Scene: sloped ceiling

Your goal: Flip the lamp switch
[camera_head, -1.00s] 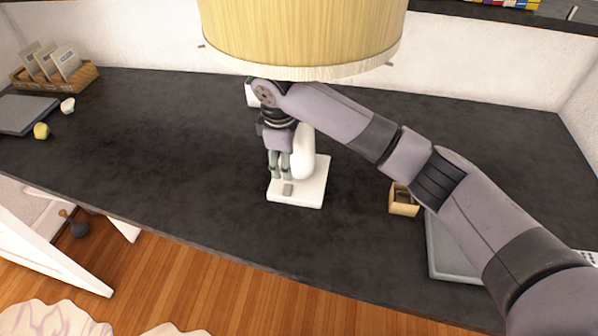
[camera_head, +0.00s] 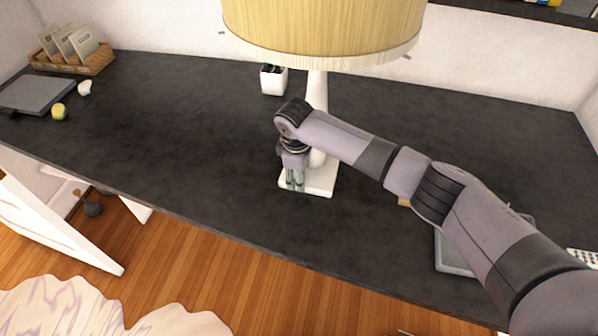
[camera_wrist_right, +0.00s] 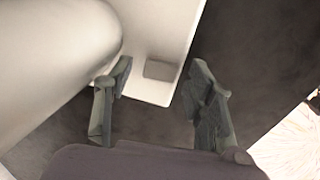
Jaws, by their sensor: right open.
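The lamp has a pale yellow shade (camera_head: 325,28) and a white stem (camera_head: 317,95) on a square white base (camera_head: 321,185). My right gripper (camera_head: 295,184) points down over the front left part of the base. In the right wrist view the gripper (camera_wrist_right: 157,85) is open and empty. The small grey lamp switch (camera_wrist_right: 159,69) lies on the base, ahead of and between the fingertips, closer to the left finger. I cannot tell whether the fingers touch the base. In the head view the gripper hides the switch. My left gripper is not in view.
A white pot (camera_head: 273,80) stands behind the lamp. A grey tray (camera_head: 452,250) lies partly under my right arm. A wooden card holder (camera_head: 84,66), a grey laptop-like slab (camera_head: 38,95) and a yellow ball (camera_head: 58,112) are far left. The dark desktop (camera_head: 185,130) left of the lamp is clear.

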